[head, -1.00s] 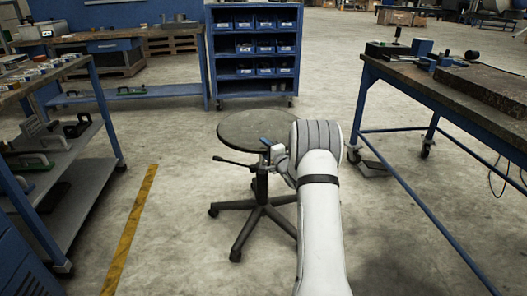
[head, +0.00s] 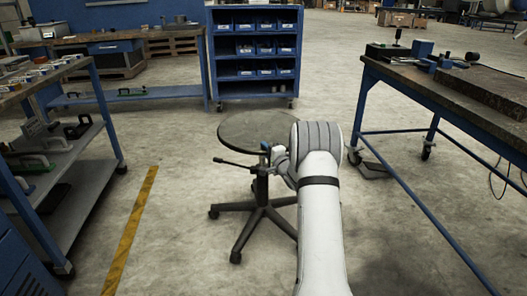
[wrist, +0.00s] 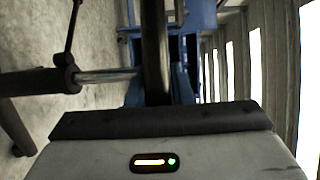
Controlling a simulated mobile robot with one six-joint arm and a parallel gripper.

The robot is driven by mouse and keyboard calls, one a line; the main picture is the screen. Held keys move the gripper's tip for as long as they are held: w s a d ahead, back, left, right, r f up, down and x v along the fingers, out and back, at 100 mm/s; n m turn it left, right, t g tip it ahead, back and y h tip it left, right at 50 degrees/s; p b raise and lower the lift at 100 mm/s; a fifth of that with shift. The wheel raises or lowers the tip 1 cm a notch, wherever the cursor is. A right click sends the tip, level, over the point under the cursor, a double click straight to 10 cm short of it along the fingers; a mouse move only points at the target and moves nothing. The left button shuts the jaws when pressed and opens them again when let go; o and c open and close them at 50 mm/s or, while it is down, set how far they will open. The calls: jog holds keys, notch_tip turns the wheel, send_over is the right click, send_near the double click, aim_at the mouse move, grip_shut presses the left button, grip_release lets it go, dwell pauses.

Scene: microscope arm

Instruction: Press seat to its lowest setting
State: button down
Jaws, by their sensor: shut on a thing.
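The stool's round grey seat (head: 240,132) stands level on a dark column with a five-legged base (head: 255,212). Its lever (head: 232,163) sticks out left below the seat. My gripper (head: 266,148) is at the near right rim of the seat, and my arm hides the seat's right part. In the wrist view the seat (wrist: 155,45) shows edge-on as a dark upright strip between the blue fingers of my gripper (wrist: 157,92), which are shut on its rim. The column (wrist: 105,76) and lever (wrist: 74,30) lie to the left there.
A blue shelf with bins (head: 254,55) stands behind the stool. A blue-legged workbench (head: 455,95) is at the right and a shelving rack (head: 85,185) at the left. The floor around the stool is clear, with a yellow line (head: 130,230) to its left.

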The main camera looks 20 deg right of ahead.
notch_tip(320, 180, down, 11)
jog(key=b, duration=0.2)
jog(key=shift+b, duration=0.35)
jog(key=c, duration=1.3)
grip_release()
jog(key=shift+r, duration=0.15)
jog(key=shift+s, duration=0.1)
jog(key=shift+s+d+p, duration=0.2)
jog(key=shift+s+p, duration=0.5)
jog(key=shift+s, duration=1.2)
jog(key=shift+s+d+p, duration=0.2)
jog(key=shift+s+p, duration=0.5)
jog(key=shift+s, duration=1.2)
jog(key=shift+r, duration=0.1)
